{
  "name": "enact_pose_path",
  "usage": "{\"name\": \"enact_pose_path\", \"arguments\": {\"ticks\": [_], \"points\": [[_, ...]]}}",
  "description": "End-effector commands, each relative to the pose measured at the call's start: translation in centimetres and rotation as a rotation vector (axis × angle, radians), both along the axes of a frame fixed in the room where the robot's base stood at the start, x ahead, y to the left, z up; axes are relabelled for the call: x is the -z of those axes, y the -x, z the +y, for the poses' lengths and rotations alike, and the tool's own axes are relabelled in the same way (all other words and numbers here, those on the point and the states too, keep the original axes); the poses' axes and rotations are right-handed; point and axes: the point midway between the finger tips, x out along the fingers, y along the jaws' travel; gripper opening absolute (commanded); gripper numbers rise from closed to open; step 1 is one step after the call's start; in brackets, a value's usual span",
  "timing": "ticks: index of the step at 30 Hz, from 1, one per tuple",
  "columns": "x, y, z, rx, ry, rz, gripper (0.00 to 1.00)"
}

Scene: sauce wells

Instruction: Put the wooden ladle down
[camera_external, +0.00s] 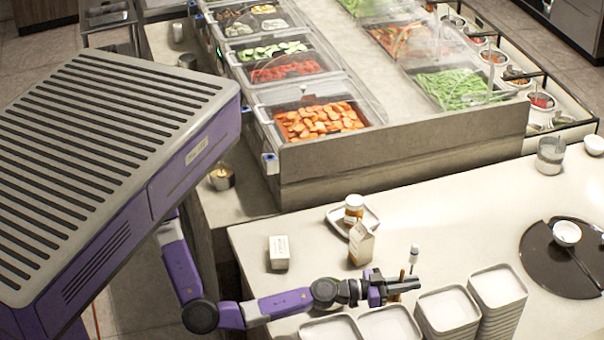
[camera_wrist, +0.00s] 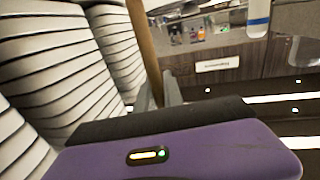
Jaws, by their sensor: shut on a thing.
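The wooden ladle shows as a thin brown handle (camera_wrist: 145,45) in the wrist view, upright and slightly tilted. My gripper (camera_wrist: 158,96) is shut on this handle. In the external view my gripper (camera_external: 398,284) is over the near counter, by the stacked white trays. A short piece of the handle (camera_external: 402,274) stands up from it there.
Stacks of white square trays (camera_external: 447,310) stand right of and in front of my gripper. The counter (camera_external: 455,215) is clear further back; a dark round board (camera_external: 545,262) lies right.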

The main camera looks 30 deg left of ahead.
Motion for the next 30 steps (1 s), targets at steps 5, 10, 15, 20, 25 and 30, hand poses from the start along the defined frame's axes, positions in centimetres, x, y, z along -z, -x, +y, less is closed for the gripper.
{"name": "enact_pose_path", "arguments": {"ticks": [5, 10, 15, 20, 25, 30], "points": [[2.0, 0.0, 0.0, 0.0, -0.002, -0.001, 0.0], [2.1, 0.0, 0.0, -0.001, 0.0, 0.0, 0.0], [2.3, 0.0, 0.0, -0.001, -0.001, 0.001, 0.0], [2.2, 0.0, 0.0, 0.0, -0.001, 0.0, 0.34], [2.2, 0.0, 0.0, 0.0, -0.001, 0.0, 0.34], [2.1, 0.0, 0.0, 0.0, -0.001, 0.001, 0.34]]}}
